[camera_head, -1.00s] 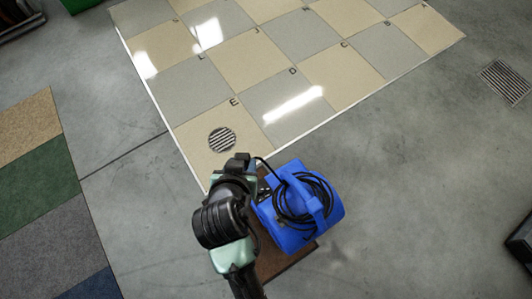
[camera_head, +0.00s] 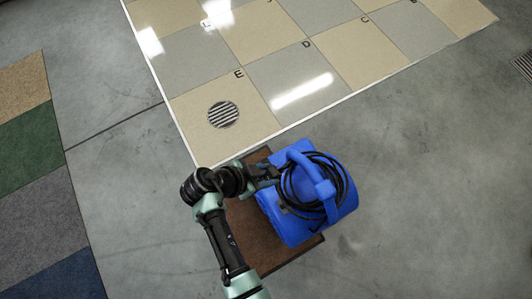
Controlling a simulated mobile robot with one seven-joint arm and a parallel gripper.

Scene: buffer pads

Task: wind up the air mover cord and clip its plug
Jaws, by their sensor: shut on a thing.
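The blue air mover (camera_head: 290,226) stands on a brown mat (camera_head: 248,228) at the lower middle. Its black cord (camera_head: 334,183) lies in several loops around the blue handle (camera_head: 312,176) on top. My gripper (camera_head: 274,173) is at the upper left side of the air mover, close to the coil. It is shut on the cord's plug end, which is mostly hidden by the fingers. A small dark part (camera_head: 285,208) shows on the air mover's left side below the coil; I cannot tell whether it is the clip.
A raised floor of beige and grey lettered tiles (camera_head: 300,55) with a round drain (camera_head: 222,114) lies behind. Carpet strips (camera_head: 40,210) lie at the left. Bare concrete (camera_head: 430,200) is free at the right.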

